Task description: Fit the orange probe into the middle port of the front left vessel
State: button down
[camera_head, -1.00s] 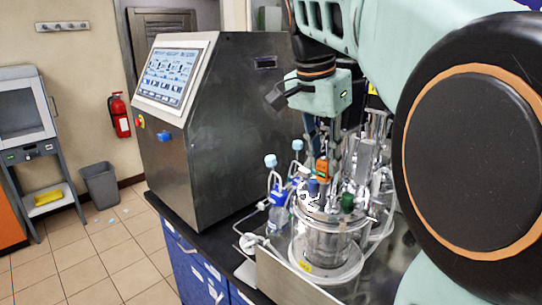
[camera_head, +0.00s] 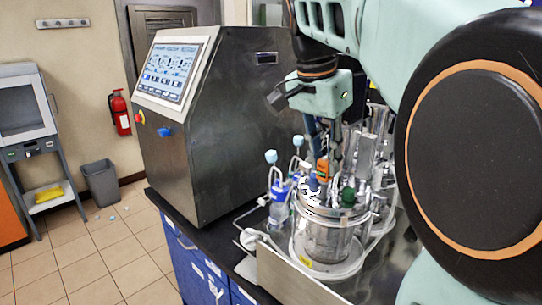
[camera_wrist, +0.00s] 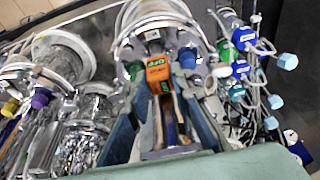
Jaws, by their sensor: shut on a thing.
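The orange probe (camera_head: 322,170) is upright between the fingers of my gripper (camera_head: 327,160), above the lid of the front left vessel (camera_head: 325,240). The vessel is glass with a metal lid, and its lid carries a blue cap (camera_head: 314,183) and a green cap (camera_head: 348,196). In the wrist view the orange probe (camera_wrist: 158,72) shows between the two fingers of my gripper (camera_wrist: 158,85), over the lid. The gripper is shut on the probe. The middle port is hidden behind the probe and fingers, so I cannot tell whether the tip is in it.
A steel control cabinet (camera_head: 205,125) with a screen stands left of the vessel. Bottles with pale blue caps (camera_head: 271,157) stand beside it. Further glassware (camera_wrist: 62,62) crowds the left of the wrist view. A steel tray wall (camera_head: 290,278) runs in front. Tubing surrounds the vessel.

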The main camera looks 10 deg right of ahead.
aim_at(323, 180)
jog(key=shift+f, duration=0.2)
jog(key=shift+f+b, duration=0.4)
jog(key=shift+b, duration=0.1)
jog(key=shift+f, duration=0.25)
dwell(0.5)
jog(key=shift+f+b, duration=0.55)
jog(key=shift+f, duration=0.05)
jog(key=shift+f, duration=0.2)
dwell(0.3)
jog(key=c, duration=1.7)
grip_release()
jog(key=shift+o, duration=0.2)
jog(key=v, duration=1.2)
jog(key=shift+w, duration=0.1)
